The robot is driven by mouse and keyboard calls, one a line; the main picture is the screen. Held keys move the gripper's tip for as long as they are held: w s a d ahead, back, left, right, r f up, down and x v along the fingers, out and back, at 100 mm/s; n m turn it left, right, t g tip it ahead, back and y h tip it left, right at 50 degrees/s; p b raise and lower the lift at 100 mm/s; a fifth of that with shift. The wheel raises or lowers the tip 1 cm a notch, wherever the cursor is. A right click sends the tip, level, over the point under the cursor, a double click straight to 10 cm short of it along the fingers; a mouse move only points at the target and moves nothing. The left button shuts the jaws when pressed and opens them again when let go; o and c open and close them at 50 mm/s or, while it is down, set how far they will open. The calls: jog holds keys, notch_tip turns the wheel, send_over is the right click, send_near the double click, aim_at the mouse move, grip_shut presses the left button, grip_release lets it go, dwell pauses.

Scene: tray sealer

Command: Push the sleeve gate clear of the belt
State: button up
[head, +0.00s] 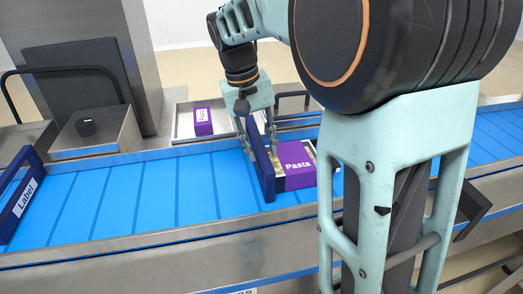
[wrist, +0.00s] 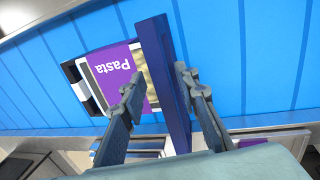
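The sleeve gate (head: 262,168) is a dark blue upright panel standing crosswise over the blue belt, in the middle of the head view. I cannot read a label on it. It also shows in the wrist view (wrist: 163,75), running down between my fingers. My gripper (head: 257,135) points down at the gate's far end, one finger on each side of the panel. In the wrist view my gripper (wrist: 160,88) looks open, with a narrow gap between the left finger and the panel. Whether the other finger touches is unclear.
A purple Pasta pack (head: 297,167) sits on the belt (head: 130,195) just right of the gate. A second blue gate marked Label (head: 24,197) is at the far left. A small purple box (head: 203,121) stands in a tray behind the belt. The belt between the gates is clear.

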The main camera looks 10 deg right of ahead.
jog(key=shift+d+f, duration=0.1)
jog(key=shift+f, duration=0.45)
grip_shut()
